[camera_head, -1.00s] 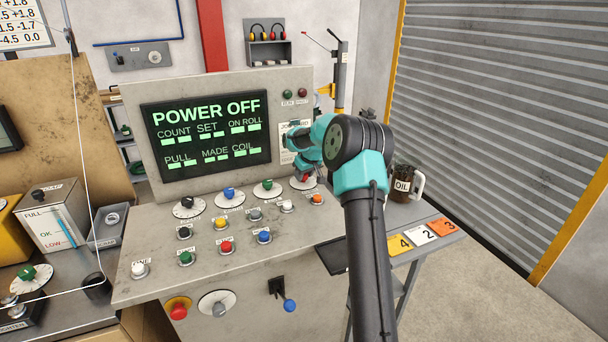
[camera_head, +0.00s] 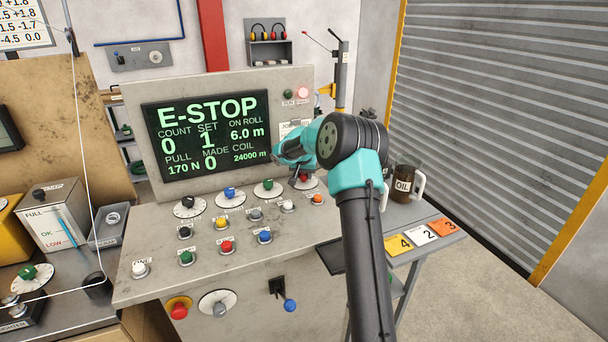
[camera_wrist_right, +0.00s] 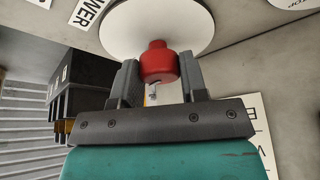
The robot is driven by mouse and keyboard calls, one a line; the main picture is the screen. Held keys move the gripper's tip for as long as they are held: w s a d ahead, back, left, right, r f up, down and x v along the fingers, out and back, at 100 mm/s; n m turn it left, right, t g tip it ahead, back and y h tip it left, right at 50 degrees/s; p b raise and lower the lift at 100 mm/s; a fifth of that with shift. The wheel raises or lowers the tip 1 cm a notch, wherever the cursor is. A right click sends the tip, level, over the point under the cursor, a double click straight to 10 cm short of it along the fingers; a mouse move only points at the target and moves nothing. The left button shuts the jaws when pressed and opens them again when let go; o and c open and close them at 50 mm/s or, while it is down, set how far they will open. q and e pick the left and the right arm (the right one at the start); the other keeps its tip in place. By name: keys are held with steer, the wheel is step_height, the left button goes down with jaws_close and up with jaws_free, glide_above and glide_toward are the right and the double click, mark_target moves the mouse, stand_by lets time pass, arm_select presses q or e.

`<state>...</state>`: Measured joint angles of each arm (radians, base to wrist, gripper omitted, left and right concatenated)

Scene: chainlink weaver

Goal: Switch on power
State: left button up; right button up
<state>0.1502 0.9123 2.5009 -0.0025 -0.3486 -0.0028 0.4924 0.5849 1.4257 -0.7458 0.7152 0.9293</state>
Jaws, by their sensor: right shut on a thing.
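The red power knob (camera_wrist_right: 158,62) sits on a white round dial (camera_wrist_right: 155,22) beside a label reading POWER in the right wrist view. My right gripper (camera_wrist_right: 157,85) is shut on the red knob, one finger on each side. In the head view the knob (camera_head: 304,179) shows just below my right gripper (camera_head: 299,168), at the right end of the dial row. The display screen (camera_head: 208,137) is lit and reads E-STOP, with values under it. A red lamp (camera_head: 303,93) above right of the screen glows. My left gripper is out of view.
Several dials and coloured buttons cover the sloped panel (camera_head: 150,225). A red mushroom button (camera_head: 179,310) on a yellow ring, a white dial (camera_head: 217,303) and a blue-tipped lever (camera_head: 289,304) are on the front. An OIL mug (camera_head: 403,184) stands at right.

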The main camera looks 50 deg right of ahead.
steer(key=shift+m+g, duration=0.5)
steer(key=shift+m, duration=0.7)
steer(key=o, duration=0.9)
steer(key=shift+h, duration=0.3)
steer(key=v, duration=1.7)
steer(key=shift+w+r, duration=0.1)
steer(key=shift+r, duration=0.15)
steer(key=shift+f, duration=0.1)
